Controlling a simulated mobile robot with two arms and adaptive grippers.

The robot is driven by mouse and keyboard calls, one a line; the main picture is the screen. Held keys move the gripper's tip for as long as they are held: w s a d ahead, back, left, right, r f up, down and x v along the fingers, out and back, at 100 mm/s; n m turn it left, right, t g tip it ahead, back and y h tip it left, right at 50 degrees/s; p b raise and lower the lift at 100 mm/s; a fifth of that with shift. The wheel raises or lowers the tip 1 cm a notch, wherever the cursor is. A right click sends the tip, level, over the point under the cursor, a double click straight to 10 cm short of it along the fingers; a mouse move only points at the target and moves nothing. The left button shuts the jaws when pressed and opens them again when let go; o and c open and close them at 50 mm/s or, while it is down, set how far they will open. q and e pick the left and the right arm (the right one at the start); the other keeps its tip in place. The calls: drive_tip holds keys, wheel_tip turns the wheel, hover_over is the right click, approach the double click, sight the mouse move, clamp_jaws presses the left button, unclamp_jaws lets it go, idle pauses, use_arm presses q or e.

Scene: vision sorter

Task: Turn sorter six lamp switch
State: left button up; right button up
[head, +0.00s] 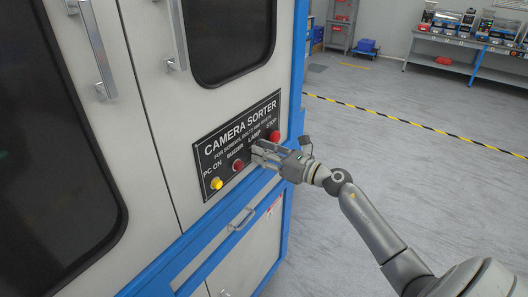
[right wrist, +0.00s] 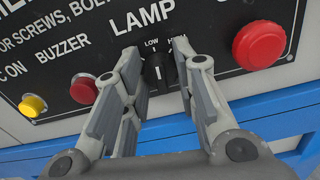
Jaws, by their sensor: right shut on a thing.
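The black lamp switch (right wrist: 158,73) is a small rotary knob under the LAMP label, with LOW and HIGH marks above it. Its white line points roughly straight up, between the two marks. My right gripper (right wrist: 165,62) has one finger on each side of the knob and is shut on it. In the head view my right gripper (head: 257,152) reaches the black CAMERA SORTER panel (head: 205,150) from the right and hides the switch. My left gripper is not in view.
On the panel, a yellow PC ON button (head: 217,183) and a red buzzer button (head: 238,165) sit left of the switch, and a red stop button (head: 275,135) right. A drawer handle (head: 242,218) is below. Open floor (head: 400,150) lies to the right.

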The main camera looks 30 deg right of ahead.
drive_tip(key=shift+d+m+p, duration=0.15)
drive_tip(key=shift+m+p, duration=1.5)
drive_tip(key=shift+m, duration=2.25)
drive_tip(key=o, duration=1)
drive_tip(key=v, duration=1.2)
